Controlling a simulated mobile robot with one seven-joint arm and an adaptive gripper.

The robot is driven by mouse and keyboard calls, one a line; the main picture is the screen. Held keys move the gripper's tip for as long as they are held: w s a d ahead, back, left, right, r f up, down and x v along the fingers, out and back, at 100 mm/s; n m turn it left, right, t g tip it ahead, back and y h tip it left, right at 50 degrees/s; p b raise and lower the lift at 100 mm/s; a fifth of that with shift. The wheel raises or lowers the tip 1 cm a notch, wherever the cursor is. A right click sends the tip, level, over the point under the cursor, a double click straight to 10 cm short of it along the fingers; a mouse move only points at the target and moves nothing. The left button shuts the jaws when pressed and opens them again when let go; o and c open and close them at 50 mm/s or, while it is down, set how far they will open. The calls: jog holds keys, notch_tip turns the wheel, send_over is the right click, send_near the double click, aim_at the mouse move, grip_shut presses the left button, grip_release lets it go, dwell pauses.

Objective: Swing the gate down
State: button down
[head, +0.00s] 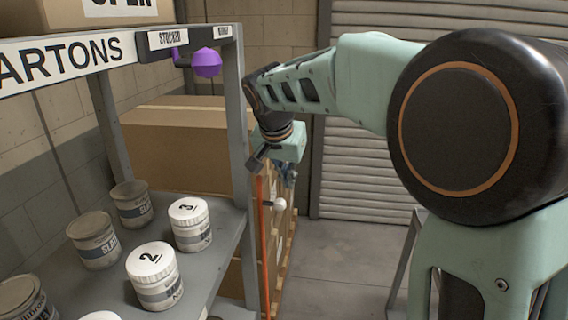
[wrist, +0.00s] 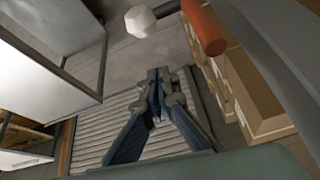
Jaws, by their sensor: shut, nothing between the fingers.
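The gate appears as an orange bar (head: 264,245), standing about upright beside the rack's front right post. A white knob (head: 279,203) sticks out from its right side near the top. In the wrist view the orange bar's rounded end (wrist: 205,28) is at the top right, with the white knob (wrist: 140,20) left of it. My gripper (head: 287,174) is just above the knob in the head view, close to the bar's top end. Its fingers (wrist: 158,80) are shut and empty. I cannot tell whether they touch the bar or knob.
The grey rack shelf (head: 222,262) holds several cans, including white-lidded ones numbered 2 (head: 152,262) and 3 (head: 189,210). Cardboard boxes (head: 180,150) stand behind. Open floor (head: 340,262) lies to the right.

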jog(key=s, duration=0.1)
jog(key=s+a, duration=0.1)
jog(key=s, duration=0.1)
jog(key=shift+s+a+f+p, duration=0.15)
jog(key=shift+s+f+p, duration=0.1)
jog(key=shift+f+p, duration=0.15)
jog(key=shift+s, duration=0.1)
